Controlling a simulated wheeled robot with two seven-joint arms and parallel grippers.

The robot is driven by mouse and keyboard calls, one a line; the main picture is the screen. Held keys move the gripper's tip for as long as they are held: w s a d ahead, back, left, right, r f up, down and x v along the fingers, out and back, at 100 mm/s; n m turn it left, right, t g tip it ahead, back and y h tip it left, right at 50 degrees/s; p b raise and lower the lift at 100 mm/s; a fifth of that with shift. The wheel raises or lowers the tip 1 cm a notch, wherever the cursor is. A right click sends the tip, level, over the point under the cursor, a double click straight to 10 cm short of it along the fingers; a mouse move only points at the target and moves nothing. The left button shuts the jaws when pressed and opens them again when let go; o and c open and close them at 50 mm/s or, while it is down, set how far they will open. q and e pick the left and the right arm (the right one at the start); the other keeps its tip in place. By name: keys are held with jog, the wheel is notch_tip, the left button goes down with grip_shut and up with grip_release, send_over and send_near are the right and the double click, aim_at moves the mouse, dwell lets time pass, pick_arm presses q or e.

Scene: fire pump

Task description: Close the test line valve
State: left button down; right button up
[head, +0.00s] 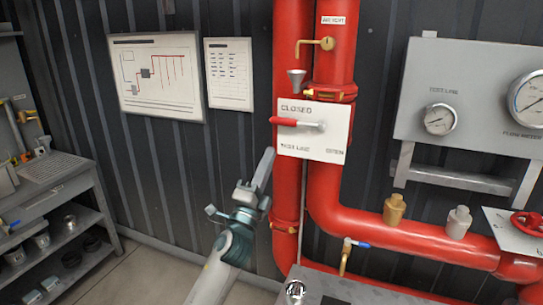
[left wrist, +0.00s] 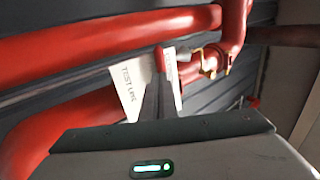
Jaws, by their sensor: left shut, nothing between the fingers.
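The test line valve has a red lever (head: 290,122) on a white plate (head: 335,146) marked CLOSED, TEST LINE and OPEN. The lever lies roughly level, its red grip pointing left from the pivot, just under the word CLOSED. My left gripper (head: 266,158) is shut and empty, below and left of the grip, apart from it in the head view. In the left wrist view the fingers (left wrist: 158,95) stand in front of the plate (left wrist: 128,92) and hide part of it. The red grip (left wrist: 159,58) shows near their tips. My right gripper is not in view.
Red pipes (head: 293,60) run behind and beside the plate. A brass valve (head: 327,43) sits above. A grey gauge panel (head: 470,95) and a red handwheel (head: 527,224) are at the right. A shelf bench (head: 60,200) stands at the left. Floor shows between bench and pipes.

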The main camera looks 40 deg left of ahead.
pick_arm(q)
jog(key=b+v, duration=0.2)
jog(key=v, duration=0.4)
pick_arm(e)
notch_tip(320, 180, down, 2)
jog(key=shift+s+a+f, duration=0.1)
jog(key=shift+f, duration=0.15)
pick_arm(q)
jog(key=shift+d+r, duration=0.1)
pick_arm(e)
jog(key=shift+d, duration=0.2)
